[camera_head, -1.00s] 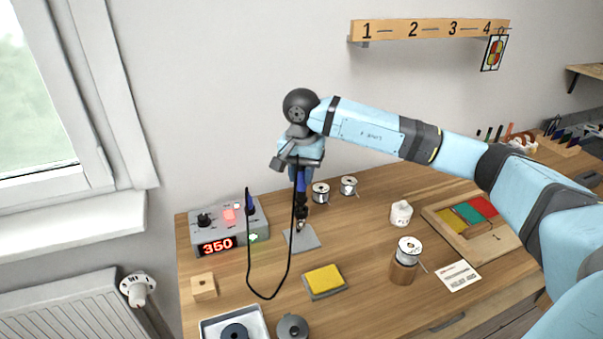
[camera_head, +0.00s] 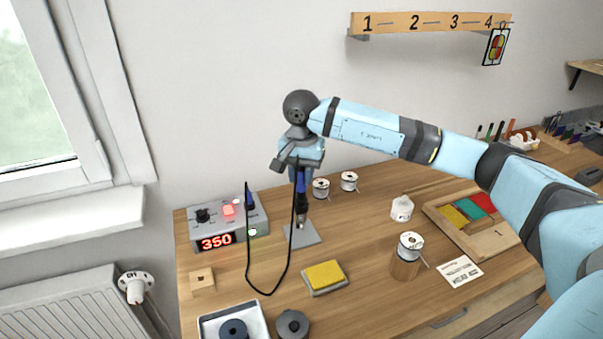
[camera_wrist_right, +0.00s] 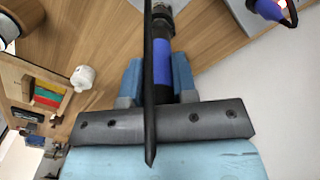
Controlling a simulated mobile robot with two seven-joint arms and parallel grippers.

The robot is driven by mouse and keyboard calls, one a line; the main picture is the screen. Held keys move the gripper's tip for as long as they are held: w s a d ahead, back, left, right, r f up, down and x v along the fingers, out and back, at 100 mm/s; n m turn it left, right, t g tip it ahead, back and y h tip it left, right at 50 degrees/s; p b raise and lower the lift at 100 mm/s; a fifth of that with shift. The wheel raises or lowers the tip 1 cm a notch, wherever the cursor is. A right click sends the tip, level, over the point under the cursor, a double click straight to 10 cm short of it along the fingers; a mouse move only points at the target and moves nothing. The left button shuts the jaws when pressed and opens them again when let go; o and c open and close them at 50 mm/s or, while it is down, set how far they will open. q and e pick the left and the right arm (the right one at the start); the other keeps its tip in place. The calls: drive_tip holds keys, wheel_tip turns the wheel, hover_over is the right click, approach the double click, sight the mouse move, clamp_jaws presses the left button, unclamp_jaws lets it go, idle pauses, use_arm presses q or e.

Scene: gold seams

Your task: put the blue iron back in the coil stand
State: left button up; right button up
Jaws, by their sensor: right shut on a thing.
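The blue iron (camera_head: 301,182) is upright, tip end down, in my right gripper (camera_head: 300,172), which is shut on its blue handle. The wrist view shows the iron (camera_wrist_right: 162,62) between the two blue fingers (camera_wrist_right: 160,82), with the black cable running in front. The coil stand (camera_head: 303,235) has a grey base plate on the bench, directly below the iron. The dark lower part of the iron and the coil overlap in view, so I cannot tell how far the tip is inside. My left gripper is not in view.
The soldering station (camera_head: 226,228) showing 350 stands left, with the black cable (camera_head: 262,291) looping from it. A yellow sponge (camera_head: 324,274) lies in front of the stand. Solder spools (camera_head: 349,181) stand behind right. A white pot (camera_head: 402,208) and wooden tray (camera_head: 487,243) are further right.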

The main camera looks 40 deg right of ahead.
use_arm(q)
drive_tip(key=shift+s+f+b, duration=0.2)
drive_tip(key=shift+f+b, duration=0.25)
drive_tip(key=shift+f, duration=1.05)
use_arm(e)
drive_tip(key=shift+f, duration=0.85)
drive_tip(key=o, duration=1.5)
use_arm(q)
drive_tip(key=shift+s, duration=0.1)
use_arm(e)
drive_tip(key=shift+r, duration=0.1)
drive_tip(key=shift+r+p, duration=0.75)
drive_tip(key=shift+r, duration=0.65)
drive_tip(key=shift+r+p, duration=1.1)
drive_tip(key=shift+r, duration=1.1)
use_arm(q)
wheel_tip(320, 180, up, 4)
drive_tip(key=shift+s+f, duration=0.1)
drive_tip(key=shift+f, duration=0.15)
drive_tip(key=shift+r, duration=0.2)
